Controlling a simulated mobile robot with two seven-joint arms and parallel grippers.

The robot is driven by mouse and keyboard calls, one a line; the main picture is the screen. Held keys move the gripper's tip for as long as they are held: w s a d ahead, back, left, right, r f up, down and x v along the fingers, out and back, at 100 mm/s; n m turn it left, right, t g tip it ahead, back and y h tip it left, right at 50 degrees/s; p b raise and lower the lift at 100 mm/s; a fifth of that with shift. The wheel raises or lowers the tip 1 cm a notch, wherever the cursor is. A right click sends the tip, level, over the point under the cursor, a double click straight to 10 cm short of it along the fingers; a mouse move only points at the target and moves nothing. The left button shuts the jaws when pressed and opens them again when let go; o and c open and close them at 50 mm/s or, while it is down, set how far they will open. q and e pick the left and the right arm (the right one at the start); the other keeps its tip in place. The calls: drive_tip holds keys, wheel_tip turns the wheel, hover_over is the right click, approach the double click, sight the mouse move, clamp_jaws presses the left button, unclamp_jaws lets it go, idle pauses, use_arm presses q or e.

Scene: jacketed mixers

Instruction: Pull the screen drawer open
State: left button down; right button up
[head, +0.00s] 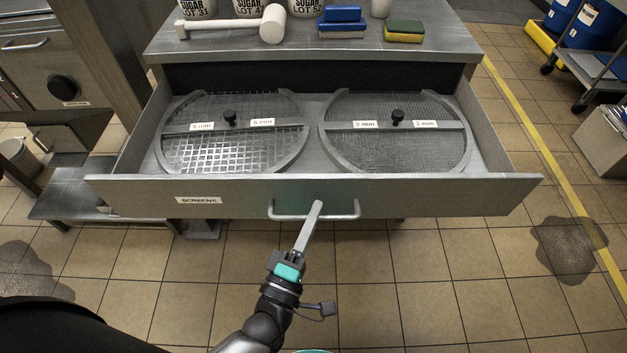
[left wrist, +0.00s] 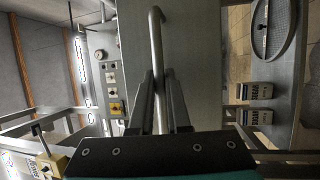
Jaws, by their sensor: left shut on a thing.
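The screen drawer (head: 430,196) stands pulled out from under the steel table, its front labelled SCREENS. Inside lie two round mesh screens, a coarse 5 mm one (head: 240,150) on the left and a fine 2 mm one (head: 395,152) on the right. My left gripper (head: 317,206) is shut on the drawer's bar handle (head: 345,216), near its middle. In the left wrist view the handle (left wrist: 156,45) runs between the two fingers of my left gripper (left wrist: 162,88). My right gripper is in neither view.
Tiled floor in front of the drawer is clear, with dark stains left and right. A cart (head: 590,70) stands far right.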

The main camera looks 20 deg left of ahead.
use_arm(q)
drive_tip(key=shift+s+d+p, duration=0.1)
drive_tip(key=shift+s+d, duration=0.15)
drive_tip(key=shift+s, duration=0.65)
drive_tip(key=shift+s+d+p, duration=0.15)
drive_tip(key=shift+s+d, duration=0.15)
drive_tip(key=shift+s, duration=0.6)
drive_tip(key=shift+s+d+p, duration=0.1)
drive_tip(key=shift+s+d, duration=0.15)
drive_tip(key=shift+s, duration=0.65)
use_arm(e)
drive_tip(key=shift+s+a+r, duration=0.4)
use_arm(q)
drive_tip(key=c, duration=0.9)
unclamp_jaws()
drive_tip(key=shift+s+f, duration=0.1)
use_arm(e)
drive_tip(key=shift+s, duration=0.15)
